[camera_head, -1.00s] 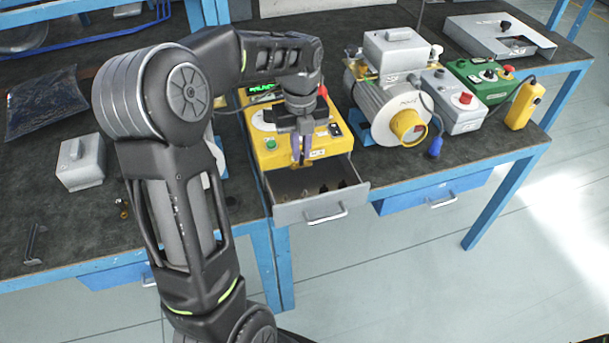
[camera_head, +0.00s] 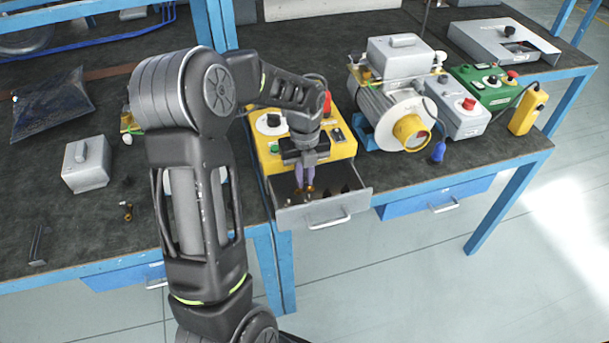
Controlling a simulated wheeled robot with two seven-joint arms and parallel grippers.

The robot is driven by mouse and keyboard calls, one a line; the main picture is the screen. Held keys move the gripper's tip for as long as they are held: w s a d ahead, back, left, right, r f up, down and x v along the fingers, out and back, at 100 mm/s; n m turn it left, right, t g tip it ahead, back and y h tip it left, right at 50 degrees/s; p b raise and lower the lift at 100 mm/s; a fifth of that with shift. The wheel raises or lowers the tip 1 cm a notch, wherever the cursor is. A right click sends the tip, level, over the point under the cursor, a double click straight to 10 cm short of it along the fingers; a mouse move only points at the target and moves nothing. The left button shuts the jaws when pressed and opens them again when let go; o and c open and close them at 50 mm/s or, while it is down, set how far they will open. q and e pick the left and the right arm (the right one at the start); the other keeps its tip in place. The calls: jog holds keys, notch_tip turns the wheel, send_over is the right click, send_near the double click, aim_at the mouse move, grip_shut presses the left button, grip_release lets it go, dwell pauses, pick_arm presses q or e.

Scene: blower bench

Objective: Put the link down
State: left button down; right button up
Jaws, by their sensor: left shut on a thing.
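My left gripper (camera_head: 305,188) points down into the open grey drawer (camera_head: 293,217) below the yellow control box (camera_head: 262,148). Its fingers are shut on a small brass-coloured link (camera_head: 304,197), which is low inside the drawer. I cannot tell whether the link touches the drawer floor. Several small dark parts lie in the drawer to the right of the fingers. My right gripper is not in view.
A motor blower (camera_head: 392,108) stands right of the yellow box, with a grey box (camera_head: 458,112) and a green box (camera_head: 490,85) beyond. A grey cover (camera_head: 86,165) sits on the left bench. A closed blue drawer (camera_head: 432,198) is at right.

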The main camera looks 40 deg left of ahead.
aim_at(305, 180)
pick_arm(q)
jog(key=shift+f+b, duration=0.4)
jog(key=shift+f, duration=0.2)
jog(key=c, duration=1.5)
grip_release()
jog(key=shift+r, duration=0.15)
notch_tip(305, 180, up, 13)
jog(key=shift+r, duration=0.1)
